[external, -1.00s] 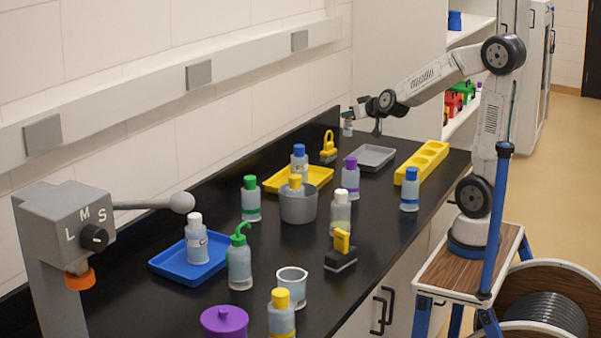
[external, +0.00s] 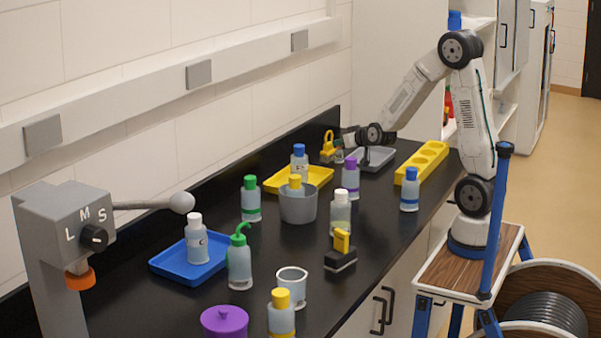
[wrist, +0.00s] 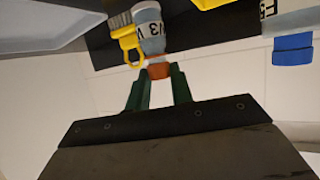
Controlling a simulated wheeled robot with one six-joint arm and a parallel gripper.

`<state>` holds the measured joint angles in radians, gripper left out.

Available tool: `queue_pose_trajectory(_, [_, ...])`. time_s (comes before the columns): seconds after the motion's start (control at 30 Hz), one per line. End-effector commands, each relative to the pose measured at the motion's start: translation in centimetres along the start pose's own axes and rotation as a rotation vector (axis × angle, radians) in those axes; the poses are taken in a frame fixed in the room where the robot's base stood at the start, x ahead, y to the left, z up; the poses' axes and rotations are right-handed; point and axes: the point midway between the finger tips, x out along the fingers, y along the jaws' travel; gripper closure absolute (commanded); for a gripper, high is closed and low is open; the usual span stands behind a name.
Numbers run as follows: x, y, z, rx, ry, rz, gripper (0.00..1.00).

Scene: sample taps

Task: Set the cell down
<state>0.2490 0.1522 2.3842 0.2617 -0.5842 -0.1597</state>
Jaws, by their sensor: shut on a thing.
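My gripper (external: 349,142) is low over the far part of the black bench, between the yellow padlock (external: 327,148) and the grey tray. In the wrist view my gripper (wrist: 158,84) has its green fingers closed at the orange cap of the cell (wrist: 151,32), a small pale bottle with dark lettering. The cell (external: 339,156) is mostly hidden by my gripper in the external view. I cannot tell whether its base touches the bench. The padlock appears beside the cell in the wrist view (wrist: 127,42).
The grey tray (external: 384,157) lies just right of my gripper. A yellow tray (external: 318,176) with a blue-capped bottle (external: 299,158) is nearer, left. A purple-capped bottle (external: 350,180) and a yellow rack (external: 421,162) stand close by.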

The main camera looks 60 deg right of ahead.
Motion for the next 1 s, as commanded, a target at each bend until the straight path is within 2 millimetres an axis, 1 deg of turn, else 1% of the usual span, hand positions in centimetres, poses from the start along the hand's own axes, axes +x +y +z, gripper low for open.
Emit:
queue_pose_trajectory(0.03, [1.5,-0.2,-0.4,0.0,-0.001,0.0,1.0])
queue_pose_trajectory(0.2, [5.8,-0.9,-1.7,0.0,-0.001,0.0,1.0])
queue_pose_trajectory(0.3, [7.8,-1.3,-2.3,0.0,0.0,0.0,1.0])
queue_pose_trajectory(0.4, [9.1,-1.5,-2.8,0.0,0.0,0.0,1.0])
queue_pose_trajectory(0.57, [9.9,-1.6,-2.8,0.0,-0.001,0.0,1.0])
queue_pose_trajectory(0.67, [10.3,-1.6,-1.8,-0.001,-0.002,0.0,1.0])
queue_pose_trajectory(0.8, [11.0,-1.6,0.0,-0.001,-0.004,0.001,1.0])
queue_pose_trajectory(1.0, [11.1,-1.6,0.2,0.0,0.0,0.0,1.0])
